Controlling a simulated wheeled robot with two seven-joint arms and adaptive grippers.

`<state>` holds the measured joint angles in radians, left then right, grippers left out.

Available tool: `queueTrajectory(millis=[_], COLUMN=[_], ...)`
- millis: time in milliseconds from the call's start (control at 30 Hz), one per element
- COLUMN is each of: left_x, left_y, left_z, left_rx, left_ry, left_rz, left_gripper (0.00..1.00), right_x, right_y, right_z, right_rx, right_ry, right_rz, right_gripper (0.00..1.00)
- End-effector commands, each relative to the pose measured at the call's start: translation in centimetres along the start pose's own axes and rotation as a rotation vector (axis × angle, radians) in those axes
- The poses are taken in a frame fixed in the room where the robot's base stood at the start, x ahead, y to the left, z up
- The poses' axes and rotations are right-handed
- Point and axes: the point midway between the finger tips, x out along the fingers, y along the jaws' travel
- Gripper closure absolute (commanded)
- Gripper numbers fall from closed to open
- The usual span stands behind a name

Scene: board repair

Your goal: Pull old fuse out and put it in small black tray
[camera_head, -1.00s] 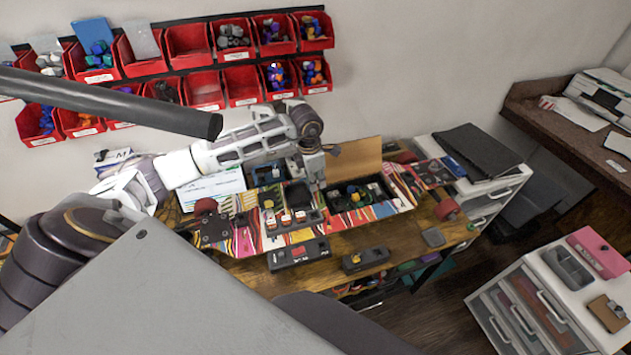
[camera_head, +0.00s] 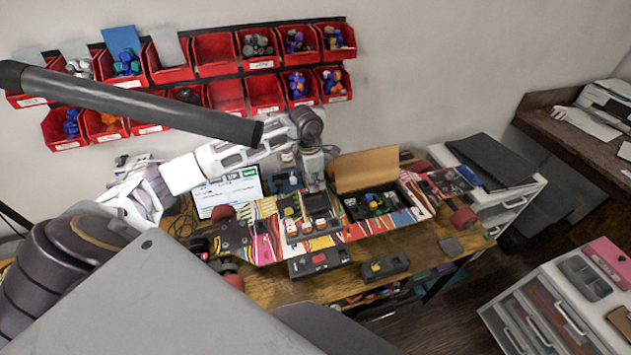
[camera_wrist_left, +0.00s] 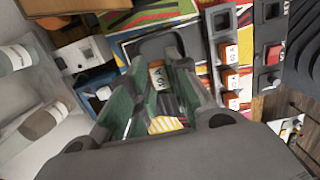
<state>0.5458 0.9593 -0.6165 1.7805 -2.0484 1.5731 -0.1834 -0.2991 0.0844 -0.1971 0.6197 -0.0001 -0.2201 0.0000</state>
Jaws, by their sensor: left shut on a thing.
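My left gripper (camera_head: 318,188) reaches down over the skateboard-shaped board. In the left wrist view its green-padded fingers (camera_wrist_left: 158,90) are shut on an orange and white fuse (camera_wrist_left: 157,76), whose printed label is partly readable. A small black tray (camera_wrist_left: 152,46) with rounded corners shows beyond the fingertips; it also shows in the head view (camera_head: 318,204), just below the gripper. I cannot tell whether the fuse touches the tray. The fuse block (camera_head: 312,229) lies in front of the tray; several orange fuses (camera_wrist_left: 231,77) show in it. My right gripper is not in view.
Two black switch boxes (camera_head: 320,262) (camera_head: 385,268) lie at the table's front. A screen (camera_head: 228,192) stands behind left. Red bins (camera_head: 217,55) hang on the wall.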

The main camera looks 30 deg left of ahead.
Motion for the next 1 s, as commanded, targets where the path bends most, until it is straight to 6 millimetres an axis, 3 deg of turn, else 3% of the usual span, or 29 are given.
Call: queueTrajectory(millis=[367,1000], left_x=[0.4,3.9], left_y=[0.0,0.0], left_z=[-0.1,-0.5], left_rx=[0.000,0.000], left_ry=[0.000,0.000], left_rz=[0.000,-0.001], left_gripper=[0.97,0.97], right_x=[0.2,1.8], right_y=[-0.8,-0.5], right_z=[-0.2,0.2], right_rx=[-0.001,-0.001], right_ry=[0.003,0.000], right_rz=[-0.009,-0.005], right_gripper=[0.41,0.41])
